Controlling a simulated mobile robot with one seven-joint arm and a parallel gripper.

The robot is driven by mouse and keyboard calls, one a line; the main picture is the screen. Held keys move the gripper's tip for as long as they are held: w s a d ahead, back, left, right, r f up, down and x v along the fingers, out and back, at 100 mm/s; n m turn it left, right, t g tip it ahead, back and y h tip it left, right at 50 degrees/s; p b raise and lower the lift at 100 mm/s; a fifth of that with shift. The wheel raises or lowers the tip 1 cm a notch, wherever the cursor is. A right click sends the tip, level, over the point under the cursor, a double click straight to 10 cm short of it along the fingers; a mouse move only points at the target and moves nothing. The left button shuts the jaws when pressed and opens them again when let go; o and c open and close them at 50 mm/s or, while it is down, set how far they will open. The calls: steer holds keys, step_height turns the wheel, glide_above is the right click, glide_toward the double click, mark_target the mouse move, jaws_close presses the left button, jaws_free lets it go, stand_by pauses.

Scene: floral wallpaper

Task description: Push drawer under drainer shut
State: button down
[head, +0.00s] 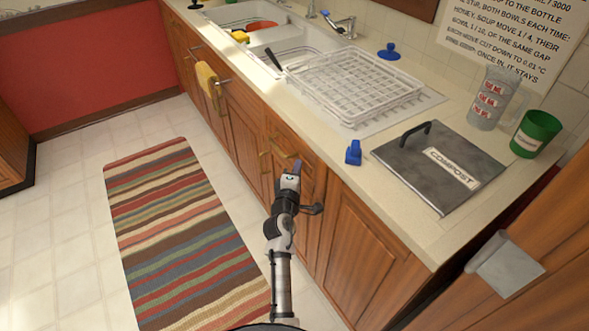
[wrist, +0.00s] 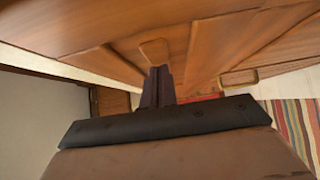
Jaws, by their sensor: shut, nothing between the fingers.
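The white wire dish drainer (head: 355,85) stands on the counter beside the sink. The wooden drawer front (head: 282,138) lies below it, under the counter edge, with a brass handle (head: 284,155). My gripper (head: 296,166) is in front of the cabinet at this drawer's height and covers part of its front. I cannot tell whether the fingers touch the wood, or how far the drawer stands out.
The counter holds a blue clip-like object (head: 353,152), a grey compost lid (head: 425,165), a clear jug (head: 492,97) and a green cup (head: 536,133). A yellow towel (head: 207,80) hangs on the cabinet front. A striped rug (head: 185,235) covers open floor at left.

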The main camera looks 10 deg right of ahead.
steer(key=shift+w+d+r, duration=0.1)
steer(key=shift+w+d, duration=0.05)
steer(key=shift+d, duration=0.45)
